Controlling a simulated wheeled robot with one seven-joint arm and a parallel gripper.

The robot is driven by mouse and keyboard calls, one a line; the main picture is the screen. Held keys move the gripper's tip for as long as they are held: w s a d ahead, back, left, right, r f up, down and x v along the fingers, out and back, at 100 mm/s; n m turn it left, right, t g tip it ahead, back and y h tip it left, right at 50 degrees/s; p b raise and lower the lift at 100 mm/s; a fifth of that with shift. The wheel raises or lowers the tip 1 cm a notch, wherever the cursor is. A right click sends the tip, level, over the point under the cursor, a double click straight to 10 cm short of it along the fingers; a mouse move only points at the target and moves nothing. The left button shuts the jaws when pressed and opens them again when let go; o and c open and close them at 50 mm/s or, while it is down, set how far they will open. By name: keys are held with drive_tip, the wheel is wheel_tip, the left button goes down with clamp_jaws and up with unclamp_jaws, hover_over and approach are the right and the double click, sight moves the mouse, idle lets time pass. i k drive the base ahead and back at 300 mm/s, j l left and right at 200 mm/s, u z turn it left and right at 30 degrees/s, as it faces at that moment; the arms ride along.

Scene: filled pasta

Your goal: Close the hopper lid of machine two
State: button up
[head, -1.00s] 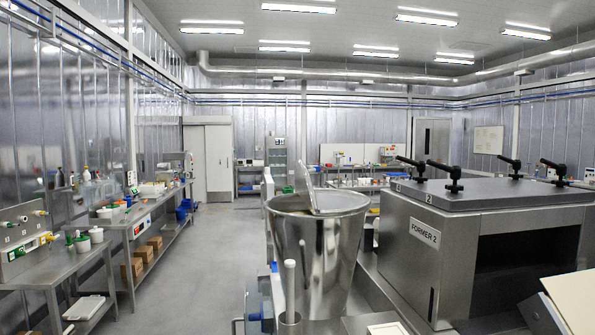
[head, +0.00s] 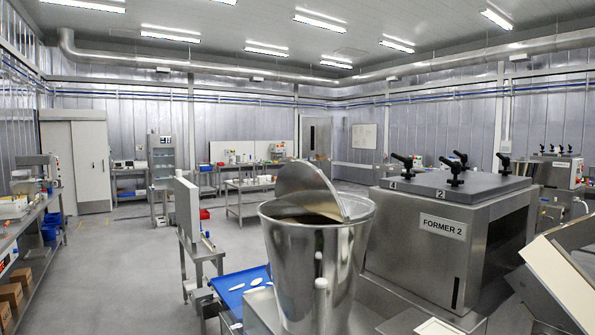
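The hopper of machine two (head: 318,265) is a tall, tapered steel bucket in the lower middle of the head view. Its lid (head: 312,190) is a thin round steel plate, open and tilted up at the far side of the rim. The dark inside of the hopper shows below the lid. The steel machine body (head: 440,245) beside it on the right carries the label "FORMER 2" (head: 443,226). My gripper is not in this view.
Several black clamp knobs (head: 455,170) stand on the machine's grey top plate. A blue tray (head: 243,285) with pale flat pieces lies left of the hopper. A cream panel (head: 560,290) slants at lower right. Open floor (head: 125,265) lies to the left.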

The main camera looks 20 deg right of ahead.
sight(299, 182)
drive_tip(key=i+j+z, duration=0.15)
drive_tip(key=i, duration=0.25)
drive_tip(key=i+j+z, duration=0.15)
drive_tip(key=i, duration=0.25)
drive_tip(key=j, duration=0.1)
